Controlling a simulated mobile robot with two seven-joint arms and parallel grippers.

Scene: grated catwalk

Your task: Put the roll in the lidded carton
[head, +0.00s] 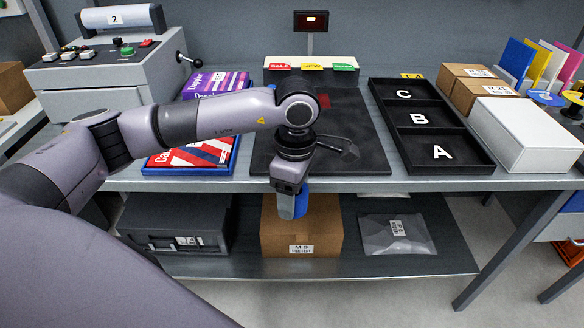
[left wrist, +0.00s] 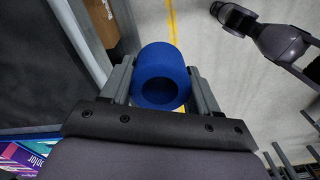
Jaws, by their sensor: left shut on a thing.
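A blue roll (left wrist: 161,78) with a hollow middle is held between the two fingers of my left gripper (left wrist: 160,90) in the left wrist view. In the head view the roll (head: 292,204) hangs below the left gripper (head: 288,186), in front of the table's front edge and above the lower shelf. A white closed box (head: 524,134) stands at the right of the table. A brown carton (head: 300,226) marked M 9 sits on the lower shelf, behind the roll. I cannot tell which is the lidded carton.
A black tray (head: 440,152) with compartments A, B and C lies left of the white box. Brown cartons (head: 470,86) stand behind it. A dark mat (head: 345,150) lies mid-table. A dark case (head: 178,222) and a clear bag (head: 396,234) lie on the lower shelf.

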